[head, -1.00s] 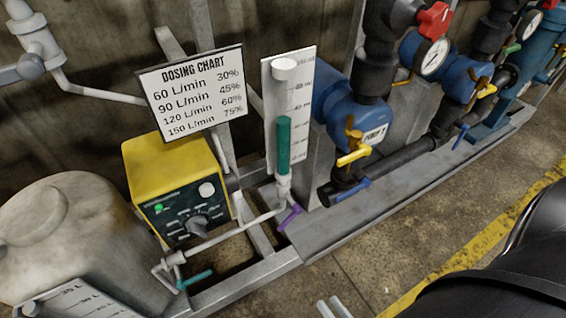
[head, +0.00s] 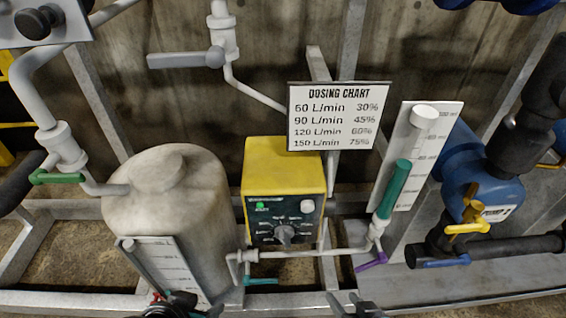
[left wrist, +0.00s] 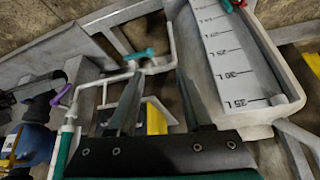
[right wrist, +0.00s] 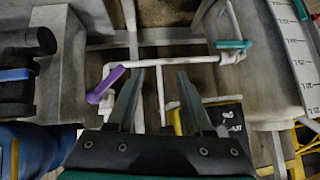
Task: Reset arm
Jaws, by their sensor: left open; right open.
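My left gripper (head: 180,304) shows at the bottom edge of the head view, in front of the pale tank's level scale. In the left wrist view its two fingers (left wrist: 158,84) stand apart with nothing between them. My right gripper (head: 356,302) shows at the bottom edge, right of centre, in front of the metal frame. In the right wrist view its fingers (right wrist: 160,80) are also apart and empty, with white piping behind them. Most of both arms is out of the head view.
A yellow dosing pump (head: 284,168) with a lit green light stands mid-frame beside a pale tank (head: 165,205). A dosing chart (head: 338,115) hangs above it. A purple-handled valve (head: 371,262), a teal-handled valve (head: 262,281) and a blue pump (head: 478,185) are close by.

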